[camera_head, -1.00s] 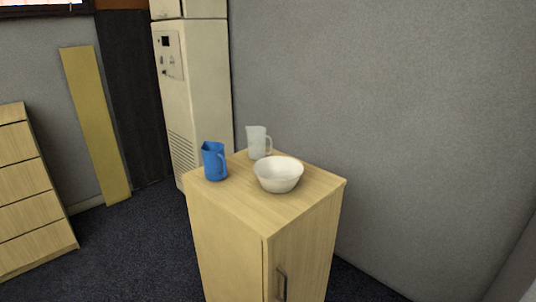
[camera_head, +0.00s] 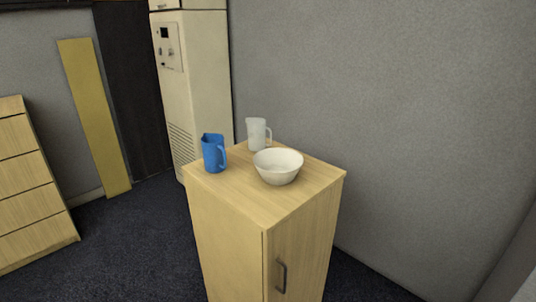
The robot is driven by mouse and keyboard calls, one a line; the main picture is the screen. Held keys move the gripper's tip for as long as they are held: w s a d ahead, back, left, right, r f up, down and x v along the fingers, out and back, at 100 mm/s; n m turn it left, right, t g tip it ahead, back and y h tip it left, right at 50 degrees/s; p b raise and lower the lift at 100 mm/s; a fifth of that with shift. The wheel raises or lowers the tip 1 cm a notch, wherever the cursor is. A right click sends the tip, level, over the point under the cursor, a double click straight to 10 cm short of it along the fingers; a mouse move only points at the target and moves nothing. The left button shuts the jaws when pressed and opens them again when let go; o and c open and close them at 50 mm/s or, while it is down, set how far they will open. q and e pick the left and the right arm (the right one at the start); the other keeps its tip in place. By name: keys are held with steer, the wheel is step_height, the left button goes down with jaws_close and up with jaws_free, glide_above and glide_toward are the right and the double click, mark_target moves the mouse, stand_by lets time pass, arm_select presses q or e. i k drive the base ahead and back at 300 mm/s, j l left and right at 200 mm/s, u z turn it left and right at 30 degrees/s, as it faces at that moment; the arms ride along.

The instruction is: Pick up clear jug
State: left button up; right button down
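The clear jug (camera_head: 257,134) is whitish and stands upright near the back corner of a wooden cabinet top, its handle to the right. A blue jug (camera_head: 212,153) stands upright in front of it to the left, its handle also to the right. A white bowl (camera_head: 278,167) sits in front of the clear jug to the right and may hide a little of its base. Neither of my grippers is in the head view.
The wooden cabinet (camera_head: 228,228) has a dark door handle (camera_head: 282,276); the front part of its top is bare. A grey wall (camera_head: 400,130) is close behind on the right. A tall cream cabinet (camera_head: 192,85) stands behind. A drawer unit (camera_head: 30,190) is at the left, with open carpet (camera_head: 130,245) between.

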mark_target(256, 127)
steer(key=i+j, duration=0.15)
steer(key=j, duration=0.25)
steer(key=i+j+z, duration=0.15)
steer(key=j, duration=0.25)
steer(key=i+j, duration=0.15)
steer(key=j, duration=0.3)
steer(key=i+j+z, duration=0.15)
steer(key=j, duration=0.3)
steer(key=i+j, duration=0.1)
steer(key=j, duration=0.3)
steer(key=z, duration=0.05)
